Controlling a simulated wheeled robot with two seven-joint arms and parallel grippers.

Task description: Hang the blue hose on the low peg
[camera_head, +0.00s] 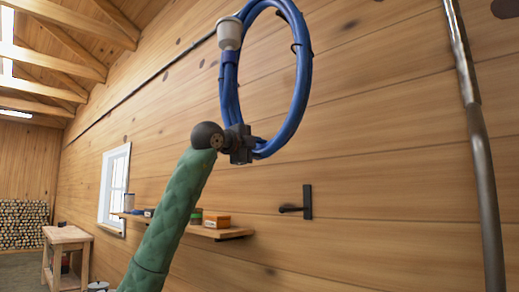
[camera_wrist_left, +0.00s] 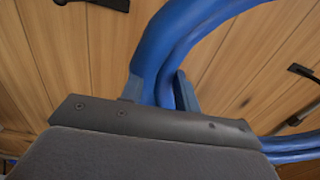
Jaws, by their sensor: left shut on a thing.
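The coiled blue hose (camera_head: 304,85) with its pale end fitting (camera_head: 229,34) is held up in front of the plank wall in the head view. My left gripper (camera_head: 241,146) is shut on the lower left of the coil, and the loop rises above it. In the left wrist view the blue tubes (camera_wrist_left: 150,68) pass between the fingers of the left gripper (camera_wrist_left: 160,98). The low peg (camera_head: 293,209) is a dark peg on a vertical plate on the wall, below and right of the gripper. It looks bare. My right gripper is out of view.
A wall shelf (camera_head: 222,232) with small jars and boxes is left of the peg. A vertical metal pipe (camera_head: 478,140) runs at the right. A wooden table (camera_head: 68,236) and stacked firewood (camera_head: 22,226) are far left. The wall around the peg is clear.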

